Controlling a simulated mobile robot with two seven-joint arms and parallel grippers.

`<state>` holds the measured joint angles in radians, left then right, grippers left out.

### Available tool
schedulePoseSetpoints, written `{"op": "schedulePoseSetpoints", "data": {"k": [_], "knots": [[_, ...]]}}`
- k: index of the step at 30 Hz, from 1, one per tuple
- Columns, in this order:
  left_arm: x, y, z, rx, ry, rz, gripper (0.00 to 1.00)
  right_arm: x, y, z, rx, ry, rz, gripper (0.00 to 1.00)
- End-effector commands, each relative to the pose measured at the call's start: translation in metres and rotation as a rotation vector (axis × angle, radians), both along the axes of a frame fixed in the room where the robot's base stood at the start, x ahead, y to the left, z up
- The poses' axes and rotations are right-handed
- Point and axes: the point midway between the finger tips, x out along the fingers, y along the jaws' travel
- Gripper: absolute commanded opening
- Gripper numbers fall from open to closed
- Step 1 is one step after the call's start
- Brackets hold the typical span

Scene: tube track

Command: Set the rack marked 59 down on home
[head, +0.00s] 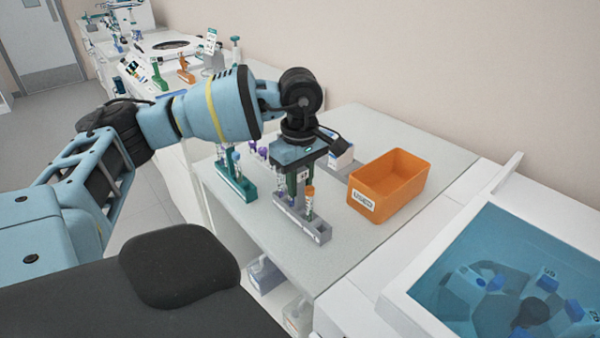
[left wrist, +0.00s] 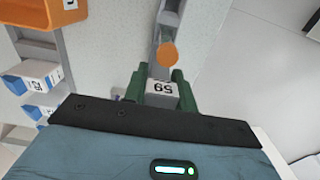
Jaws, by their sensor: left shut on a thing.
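The rack marked 59 is a grey tube rack (head: 302,224) on or just above the white bench in the head view. It carries a tube with an orange cap (head: 310,190) and one with a purple cap. My left gripper (head: 299,180) points down over it. In the left wrist view the green fingers of my left gripper (left wrist: 160,92) are shut on the block with the 59 label (left wrist: 162,87). I cannot tell whether the rack's underside touches the bench. No place marked home can be read. My right gripper is not in view.
A labelled orange bin (head: 388,181) stands right of the rack. A green rack with tubes (head: 236,184) stands to its left, and a white labelled box (head: 341,154) behind. A machine with a blue window (head: 510,275) fills the lower right. Bare bench (head: 270,235) lies in front.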

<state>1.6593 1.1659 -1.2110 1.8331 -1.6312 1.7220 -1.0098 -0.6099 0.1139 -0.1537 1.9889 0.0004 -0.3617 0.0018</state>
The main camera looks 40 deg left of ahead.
Motion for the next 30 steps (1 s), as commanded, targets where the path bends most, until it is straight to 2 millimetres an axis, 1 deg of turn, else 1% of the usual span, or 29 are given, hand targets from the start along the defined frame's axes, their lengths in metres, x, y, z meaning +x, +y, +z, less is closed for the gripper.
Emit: {"op": "schedulePoseSetpoints", "data": {"k": [13,20,21,26,30], "knots": [[0.0002,-0.0002,-0.0061,-0.001,0.000,0.000,0.00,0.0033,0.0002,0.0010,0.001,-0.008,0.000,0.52],[0.0003,-0.0002,-0.0061,-0.001,-0.001,0.000,0.00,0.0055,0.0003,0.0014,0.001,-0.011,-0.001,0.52],[0.0003,-0.0002,-0.0061,-0.001,-0.001,0.000,0.32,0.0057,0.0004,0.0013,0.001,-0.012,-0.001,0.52],[0.0003,-0.0001,-0.0062,0.000,-0.001,0.000,0.52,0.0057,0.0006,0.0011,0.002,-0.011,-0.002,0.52],[0.0003,-0.0001,-0.0063,0.000,-0.001,0.000,0.52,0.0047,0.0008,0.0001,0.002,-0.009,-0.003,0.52]]}}
